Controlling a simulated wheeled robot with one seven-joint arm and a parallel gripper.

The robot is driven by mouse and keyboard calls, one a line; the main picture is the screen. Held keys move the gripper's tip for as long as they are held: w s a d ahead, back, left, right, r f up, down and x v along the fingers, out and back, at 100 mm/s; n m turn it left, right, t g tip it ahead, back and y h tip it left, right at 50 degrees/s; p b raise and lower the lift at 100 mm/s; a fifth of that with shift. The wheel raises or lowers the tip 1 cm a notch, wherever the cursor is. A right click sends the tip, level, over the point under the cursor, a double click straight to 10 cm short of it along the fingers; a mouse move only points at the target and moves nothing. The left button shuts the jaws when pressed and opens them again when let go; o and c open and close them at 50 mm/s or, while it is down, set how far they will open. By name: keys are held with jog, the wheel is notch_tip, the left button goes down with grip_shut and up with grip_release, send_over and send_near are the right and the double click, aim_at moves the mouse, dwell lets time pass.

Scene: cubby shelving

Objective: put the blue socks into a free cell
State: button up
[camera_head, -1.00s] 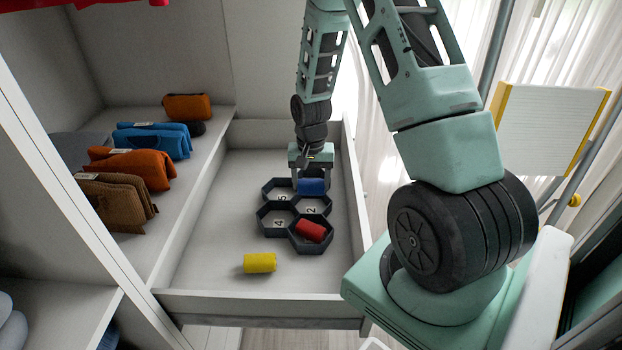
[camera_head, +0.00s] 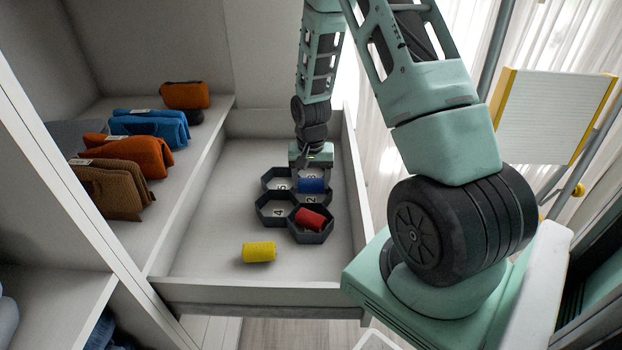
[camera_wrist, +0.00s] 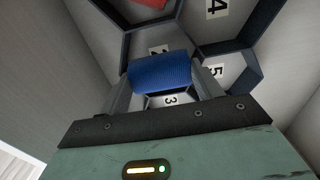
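The blue socks (camera_head: 311,185) are a small ribbed roll between the two fingers of my gripper (camera_head: 311,168). The wrist view shows the blue socks (camera_wrist: 160,73) with a finger at each end, gripped by my gripper (camera_wrist: 163,85). They are over the hexagonal cell marked 3 (camera_wrist: 171,100), near its wall shared with the cell marked 2 (camera_head: 311,200). I cannot tell whether they touch the bottom. The dark organizer (camera_head: 262,221) also has cells 4 and 5, which look empty. The red socks (camera_head: 310,218) occupy the front right cell.
The yellow socks (camera_head: 259,252) lie loose on the drawer floor (camera_head: 205,245) in front of the organizer. Drawer walls surround the area. Folded orange, blue and brown clothes (camera_head: 112,187) lie on the shelf at left. The drawer's left and front floor is mostly clear.

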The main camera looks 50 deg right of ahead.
jog(key=o, duration=0.5)
jog(key=shift+r, duration=0.1)
notch_tip(320, 180, up, 17)
jog(key=p, duration=0.3)
jog(key=shift+r, duration=0.1)
dwell(0.5)
